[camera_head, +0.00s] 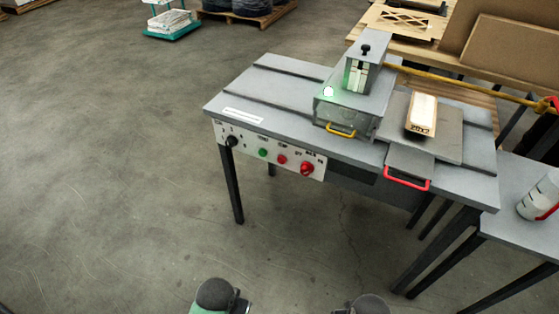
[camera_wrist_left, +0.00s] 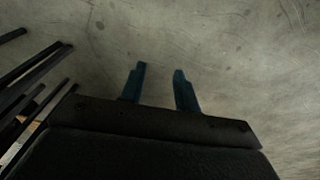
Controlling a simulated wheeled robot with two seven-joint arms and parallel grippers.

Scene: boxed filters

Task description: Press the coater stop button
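The coater (camera_head: 343,105) is a grey machine on a long grey table. On the table's front edge is a white control panel (camera_head: 250,140). It carries a black knob (camera_head: 231,141), a green button (camera_head: 263,152), a smaller red button (camera_head: 281,159) and a larger red mushroom-shaped button (camera_head: 307,168). The panel's labels are too small to read. My left gripper (camera_wrist_left: 160,84) shows in the left wrist view with two blue fingers apart, empty, over bare floor. In the head view only rounded parts of my arms show at the bottom edge, well short of the panel. My right gripper is not visible.
A pale boxed piece (camera_head: 422,115) lies on the table's right part, near a red handle (camera_head: 406,182). A side table (camera_head: 515,200) with a white cylinder (camera_head: 540,193) stands at right. Floor before the panel is clear.

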